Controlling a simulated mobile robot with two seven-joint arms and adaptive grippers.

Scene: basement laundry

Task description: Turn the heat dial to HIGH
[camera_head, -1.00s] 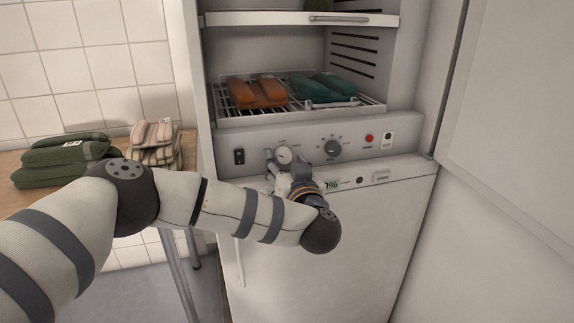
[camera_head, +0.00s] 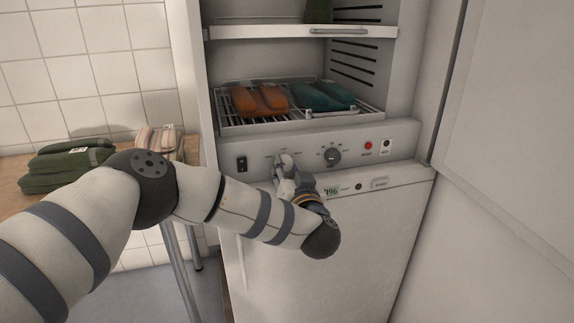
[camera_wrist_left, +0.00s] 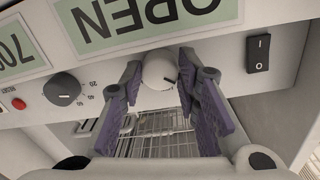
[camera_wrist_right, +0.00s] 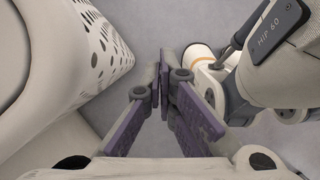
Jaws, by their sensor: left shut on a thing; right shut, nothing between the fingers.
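A white dial (camera_head: 284,160) sits on the cabinet's control panel, left of a dark dial (camera_head: 332,156). In the left wrist view the white dial (camera_wrist_left: 159,72) is between my left gripper's fingertips (camera_wrist_left: 160,75), and the gripper is shut on it. A dark pointer line shows on its face. Its printed labels are too small or too covered to read. In the head view my left gripper (camera_head: 285,178) partly covers the dial from below. My right gripper (camera_wrist_right: 165,62) is shut and empty above the floor, and is not in the head view.
The dark dial (camera_wrist_left: 62,89) has a number scale in the left wrist view. A rocker switch (camera_head: 241,164) and a red button (camera_head: 368,146) are on the same panel. Orange and teal bundles (camera_head: 259,99) lie on the rack above. An open door stands at the right.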

